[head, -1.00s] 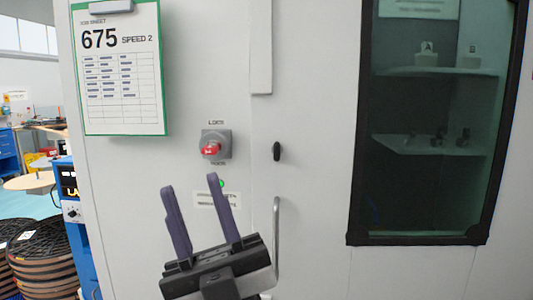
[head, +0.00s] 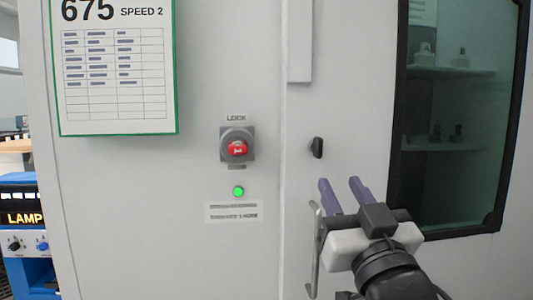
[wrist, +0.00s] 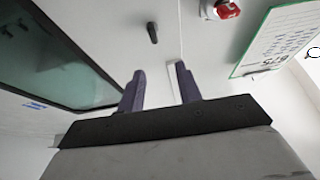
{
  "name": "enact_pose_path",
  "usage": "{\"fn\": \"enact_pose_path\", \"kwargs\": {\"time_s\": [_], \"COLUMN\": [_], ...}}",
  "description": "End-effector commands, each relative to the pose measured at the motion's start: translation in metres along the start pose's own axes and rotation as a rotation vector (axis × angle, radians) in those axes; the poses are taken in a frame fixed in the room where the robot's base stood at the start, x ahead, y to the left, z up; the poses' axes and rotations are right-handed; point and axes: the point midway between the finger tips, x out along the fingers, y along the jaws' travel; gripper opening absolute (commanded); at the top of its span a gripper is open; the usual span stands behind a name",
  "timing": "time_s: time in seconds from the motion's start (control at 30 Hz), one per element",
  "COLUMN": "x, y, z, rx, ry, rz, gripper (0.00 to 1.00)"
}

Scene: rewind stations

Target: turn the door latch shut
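The door latch is a small black knob (head: 317,147) on the pale door, upright, right of the door seam. It also shows in the wrist view (wrist: 152,33), ahead of the fingers. My gripper (head: 343,190) is open and empty, its two purple fingers apart, below and a little right of the latch in the head view. In the wrist view the fingers (wrist: 160,80) point towards the door with a wide gap, and the latch lies beyond that gap. The fingers do not appear to touch the latch.
A red rotary switch (head: 237,147) marked LOCK sits left of the latch, above a lit green lamp (head: 238,191). A metal door handle (head: 315,248) stands just left of my gripper. A dark window (head: 455,130) is at right, a job sheet (head: 117,75) at left.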

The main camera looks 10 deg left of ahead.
Motion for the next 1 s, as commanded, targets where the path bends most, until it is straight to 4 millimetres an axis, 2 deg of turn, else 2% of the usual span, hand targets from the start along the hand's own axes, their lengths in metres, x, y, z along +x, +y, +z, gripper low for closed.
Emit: {"fn": "enact_pose_path", "kwargs": {"time_s": [0.1, 0.2, 0.5, 1.0], "x": [-0.010, -0.009, 0.021, 0.045], "y": [0.015, 0.019, 0.019, 0.021], "z": [0.002, 0.001, -0.002, -0.001], "rx": [-0.009, -0.009, -0.005, -0.005], "ry": [-0.037, -0.049, -0.051, -0.050], "rz": [0.037, 0.046, 0.042, 0.044], "gripper": [0.35, 0.35, 0.35, 0.35]}}
